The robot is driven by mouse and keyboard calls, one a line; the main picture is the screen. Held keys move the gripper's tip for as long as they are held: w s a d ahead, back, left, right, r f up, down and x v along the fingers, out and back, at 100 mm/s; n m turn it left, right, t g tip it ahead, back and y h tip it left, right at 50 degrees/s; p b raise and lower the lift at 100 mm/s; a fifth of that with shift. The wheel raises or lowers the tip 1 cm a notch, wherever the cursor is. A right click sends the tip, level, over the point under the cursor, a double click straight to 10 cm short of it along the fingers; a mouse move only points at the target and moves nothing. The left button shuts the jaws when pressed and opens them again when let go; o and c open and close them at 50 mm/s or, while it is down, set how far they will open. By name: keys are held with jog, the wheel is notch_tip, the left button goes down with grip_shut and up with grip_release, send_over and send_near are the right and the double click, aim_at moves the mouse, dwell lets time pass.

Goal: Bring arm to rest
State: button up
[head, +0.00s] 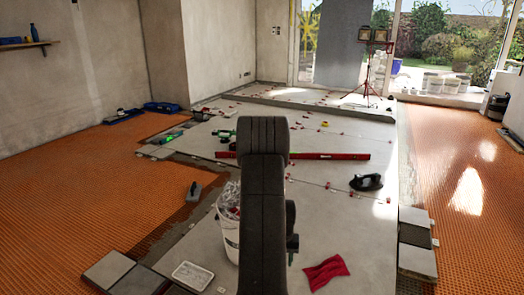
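My arm (263,190) rises from the bottom middle of the head view as a dark, upright column with a wider rounded top. Small dark parts of it stick out on its right side, low down. My gripper cannot be made out; it seems hidden behind the arm. I see nothing held.
Grey tiles (330,215) with red clips cover the middle floor, flanked by orange matting (50,200). A white bucket (230,235) stands partly behind my arm. A red level (335,156), red cloth (326,272), white tray (193,276) and black tool (367,182) lie around it.

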jog(key=a+r+n, duration=0.1)
jog(key=a+r, duration=0.4)
jog(key=r, duration=0.4)
jog(key=shift+r, duration=0.25)
jog(key=shift+p, duration=0.3)
